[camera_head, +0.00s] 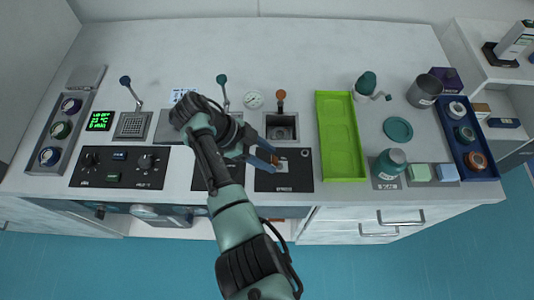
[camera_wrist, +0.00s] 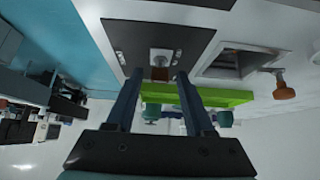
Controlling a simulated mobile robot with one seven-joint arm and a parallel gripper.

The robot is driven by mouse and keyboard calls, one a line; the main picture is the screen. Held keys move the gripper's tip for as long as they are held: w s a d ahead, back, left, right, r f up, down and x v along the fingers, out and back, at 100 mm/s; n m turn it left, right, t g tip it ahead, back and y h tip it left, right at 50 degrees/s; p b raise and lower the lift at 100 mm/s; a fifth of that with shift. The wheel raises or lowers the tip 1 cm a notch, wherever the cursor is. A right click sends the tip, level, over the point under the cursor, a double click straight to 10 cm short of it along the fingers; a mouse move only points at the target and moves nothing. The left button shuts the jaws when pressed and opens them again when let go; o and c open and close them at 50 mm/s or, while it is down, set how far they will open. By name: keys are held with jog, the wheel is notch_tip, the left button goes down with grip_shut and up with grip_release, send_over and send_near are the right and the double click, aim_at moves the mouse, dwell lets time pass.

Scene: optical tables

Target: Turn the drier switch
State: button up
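A dark panel (camera_head: 290,182) at the front edge of the table carries a small switch with a brown-orange tip (camera_head: 275,159). In the wrist view the switch (camera_wrist: 160,73) shows between my fingers, on the dark panel (camera_wrist: 126,42). I cannot read a drier label on it. My gripper (camera_head: 268,156) is over this panel, tilted. In the wrist view my gripper (camera_wrist: 160,72) is open, with a finger on each side of the switch and gaps beside it. Whether the fingers touch it cannot be told.
A green tray (camera_head: 341,137) lies just right of the panel. A square sink (camera_head: 282,128) with an orange-knobbed lever (camera_head: 281,95) is behind it. A teal jar (camera_head: 388,164) and a blue tray (camera_head: 466,140) stand further right.

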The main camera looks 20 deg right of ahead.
dwell(0.3)
jog(key=p+v, duration=0.3)
jog(key=v, duration=1)
jog(key=shift+w, duration=0.1)
